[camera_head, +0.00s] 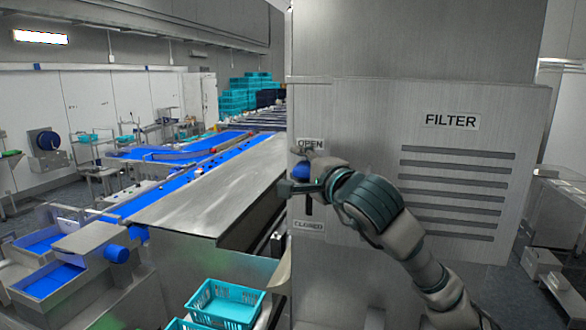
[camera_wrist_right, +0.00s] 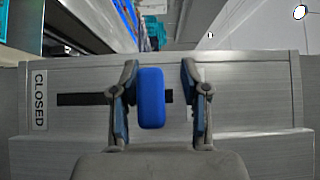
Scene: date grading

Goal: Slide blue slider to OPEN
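The blue slider (camera_head: 301,171) sits on the grey metal panel, near the upper end of a dark vertical slot (camera_head: 308,207). The OPEN label (camera_head: 310,144) is just above it and the CLOSED label (camera_head: 308,225) is below the slot. My right gripper (camera_head: 298,170) is at the slider, with its fingers apart above and below it. In the right wrist view the blue slider (camera_wrist_right: 151,98) stands between the open fingers (camera_wrist_right: 158,75). It is close to the left finger, and a gap shows to the right finger. The CLOSED label (camera_wrist_right: 40,100) is at the left there. My left gripper is out of view.
The panel carries a FILTER label (camera_head: 450,121) and several horizontal vents. A metal table (camera_head: 215,190) and blue conveyors lie to the left. A teal crate (camera_head: 225,302) stands below in front. Stacked teal crates (camera_head: 240,95) are far back.

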